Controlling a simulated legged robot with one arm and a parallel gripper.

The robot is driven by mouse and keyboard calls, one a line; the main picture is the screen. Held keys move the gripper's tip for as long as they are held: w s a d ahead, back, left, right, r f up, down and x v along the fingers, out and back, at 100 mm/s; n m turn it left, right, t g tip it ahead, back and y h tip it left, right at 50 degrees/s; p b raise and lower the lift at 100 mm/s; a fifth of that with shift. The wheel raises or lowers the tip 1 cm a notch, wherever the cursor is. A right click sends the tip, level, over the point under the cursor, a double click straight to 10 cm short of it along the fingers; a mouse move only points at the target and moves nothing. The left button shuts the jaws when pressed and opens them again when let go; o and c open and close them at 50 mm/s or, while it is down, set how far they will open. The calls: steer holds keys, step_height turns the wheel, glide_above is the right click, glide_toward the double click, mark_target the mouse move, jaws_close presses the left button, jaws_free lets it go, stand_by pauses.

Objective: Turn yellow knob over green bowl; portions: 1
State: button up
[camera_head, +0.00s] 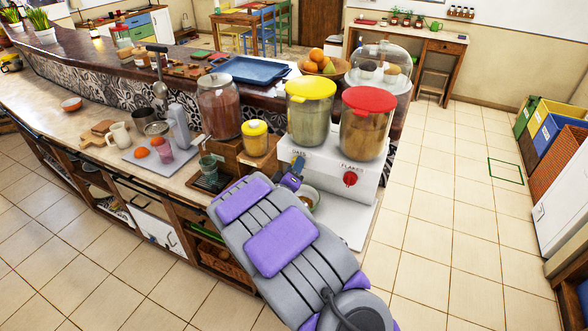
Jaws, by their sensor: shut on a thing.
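The white dispenser (372,187) carries two clear jars. The yellow-lidded jar (309,112) stands over the label OATS, the red-lidded jar (367,125) over FLAKES. My gripper (297,168) is at the dispenser's front below the oats jar, shut on what seems to be the yellow knob. The knob itself is hidden behind my gripper. A bowl (314,196) stands below on the dispenser's base, mostly hidden by my arm; a little pale and greenish rim shows. Its contents cannot be seen clearly. The red knob (350,179) sits to the right, apart from my gripper.
A yellow-lidded small jar (255,138) and a large glass jar (219,108) stand left of the dispenser. A fruit bowl (335,72) and glass dome (381,64) are behind.

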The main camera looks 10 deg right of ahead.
steer(key=shift+f, duration=0.1)
steer(key=shift+c, duration=1)
steer(key=shift+a+f+m+h+b, duration=0.1)
steer(key=shift+m+h+b, duration=0.7)
steer(key=shift+m, duration=2.4)
steer(key=shift+d+f+m+h+b, duration=0.15)
steer(key=shift+m+b, duration=1.3)
steer(key=shift+m, duration=1.75)
steer(key=shift+a+f+m+h+b, duration=0.15)
steer(key=shift+m+h+b, duration=0.7)
steer(key=shift+m, duration=2.35)
steer(key=shift+r+y+b, duration=0.1)
steer(key=shift+y+b, duration=0.2)
